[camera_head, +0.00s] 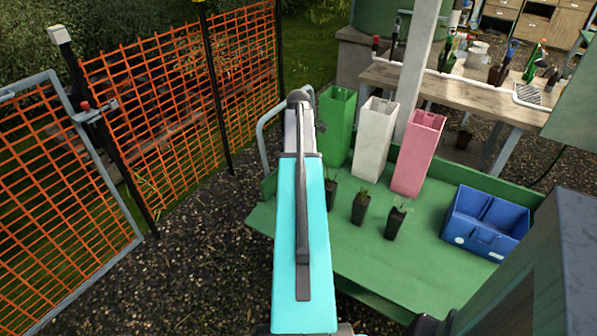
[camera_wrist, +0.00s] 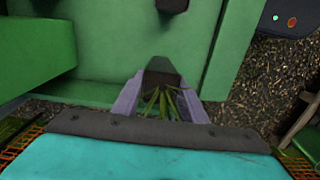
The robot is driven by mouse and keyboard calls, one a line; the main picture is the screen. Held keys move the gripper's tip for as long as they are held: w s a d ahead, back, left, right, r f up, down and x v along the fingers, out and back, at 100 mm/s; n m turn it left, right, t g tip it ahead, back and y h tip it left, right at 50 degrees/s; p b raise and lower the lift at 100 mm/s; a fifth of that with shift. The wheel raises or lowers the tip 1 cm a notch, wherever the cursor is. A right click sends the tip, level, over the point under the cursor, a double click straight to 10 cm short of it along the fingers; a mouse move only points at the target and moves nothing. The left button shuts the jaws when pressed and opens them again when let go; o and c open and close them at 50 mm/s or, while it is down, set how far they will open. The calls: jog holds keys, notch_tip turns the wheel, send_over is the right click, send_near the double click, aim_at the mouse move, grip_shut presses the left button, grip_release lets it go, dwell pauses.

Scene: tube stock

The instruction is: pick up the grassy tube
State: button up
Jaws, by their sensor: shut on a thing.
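In the wrist view my gripper (camera_wrist: 160,92) is shut on a dark tube (camera_wrist: 162,68) with long thin grass-like leaves (camera_wrist: 163,104). The leaves spread between the two pale purple fingers. I cannot tell whether the tube touches the green surface below. In the head view my teal-covered arm hides the gripper and the held tube. Three dark tubes with small plants stand right of the arm: a left one (camera_head: 331,194), a middle one (camera_head: 361,208) and a right one (camera_head: 395,224). Another dark tube (camera_wrist: 172,5) shows at the wrist view's top edge.
The green bench (camera_head: 400,268) carries tall green (camera_head: 338,130), white (camera_head: 374,142) and pink (camera_head: 417,155) bins behind the tubes. A blue divided crate (camera_head: 485,225) sits at right. Orange mesh fencing (camera_head: 150,110) stands at left. Bare bench lies in front of the tubes.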

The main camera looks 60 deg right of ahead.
jog(key=shift+r, duration=2.55)
jog(key=shift+w+r, duration=0.1)
